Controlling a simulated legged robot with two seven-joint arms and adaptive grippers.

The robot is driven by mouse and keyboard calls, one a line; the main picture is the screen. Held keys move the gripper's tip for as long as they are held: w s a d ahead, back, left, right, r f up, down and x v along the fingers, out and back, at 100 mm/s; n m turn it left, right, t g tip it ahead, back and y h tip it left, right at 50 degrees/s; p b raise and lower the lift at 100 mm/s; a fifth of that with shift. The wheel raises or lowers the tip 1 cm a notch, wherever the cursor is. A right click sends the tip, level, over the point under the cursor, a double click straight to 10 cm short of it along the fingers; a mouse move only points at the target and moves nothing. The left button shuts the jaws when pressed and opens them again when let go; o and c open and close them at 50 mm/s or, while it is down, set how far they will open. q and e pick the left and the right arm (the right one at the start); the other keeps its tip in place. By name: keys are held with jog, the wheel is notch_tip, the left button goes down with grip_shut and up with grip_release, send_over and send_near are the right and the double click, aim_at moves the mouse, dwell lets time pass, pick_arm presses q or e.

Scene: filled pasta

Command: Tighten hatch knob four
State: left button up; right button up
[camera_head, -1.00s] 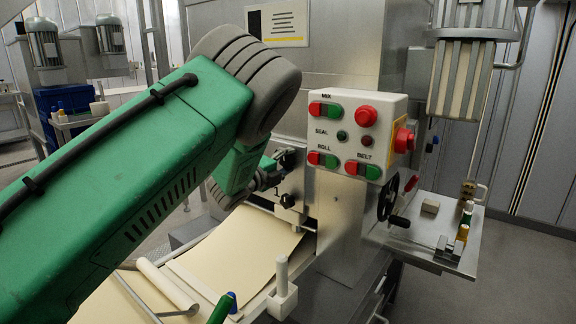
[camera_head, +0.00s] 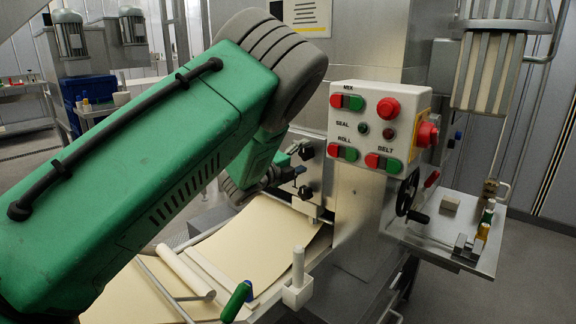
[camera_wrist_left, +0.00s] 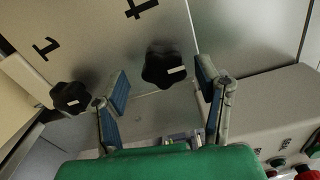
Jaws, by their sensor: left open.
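Two black lobed knobs sit on a grey metal hatch plate. In the left wrist view, one knob (camera_wrist_left: 163,68) is near a black mark that looks like a 4, cut by the top edge. The other knob (camera_wrist_left: 70,97) is at the left, near a mark like a 1. My left gripper (camera_wrist_left: 162,72) is open, its blue-padded fingers on either side of the middle knob; I cannot tell whether they touch it. In the head view the left gripper (camera_head: 287,173) is small and dark at the plate, between an upper knob (camera_head: 306,151) and a lower knob (camera_head: 305,193). My right gripper is out of view.
A control box (camera_head: 380,130) with red and green buttons stands right of the hatch. A pale dough sheet (camera_head: 262,240) lies below the gripper. A handwheel (camera_head: 407,192) and small metal shelf (camera_head: 480,250) are at the right.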

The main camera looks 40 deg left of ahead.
pick_arm(q)
jog(key=s, duration=1)
jog(key=shift+a, duration=0.45)
jog(key=shift+f, duration=0.15)
